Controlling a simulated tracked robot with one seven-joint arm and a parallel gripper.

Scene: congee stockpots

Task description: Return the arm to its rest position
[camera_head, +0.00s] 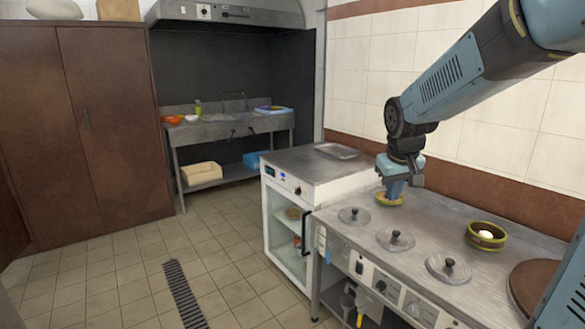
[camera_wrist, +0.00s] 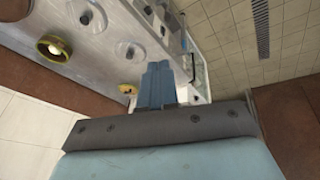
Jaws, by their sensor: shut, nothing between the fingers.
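My arm reaches in from the upper right of the head view. My gripper (camera_head: 394,192) points down above the back of the steel counter (camera_head: 420,212). Its blue fingers are together with nothing between them; they also show in the wrist view (camera_wrist: 158,68). A yellow-green ring-shaped item (camera_head: 389,201) shows just below and behind the fingertips in the head view. In the wrist view it (camera_wrist: 128,88) lies beside the fingers, partly hidden. I cannot tell whether the fingers touch it.
Several lids with black knobs, such as the middle one (camera_head: 395,240), sit in the counter. A yellow-green bowl (camera_head: 484,238) with a white round thing stands right of them. A white glass-front cabinet (camera_head: 287,228) adjoins. Open tiled floor (camera_head: 120,268) lies left.

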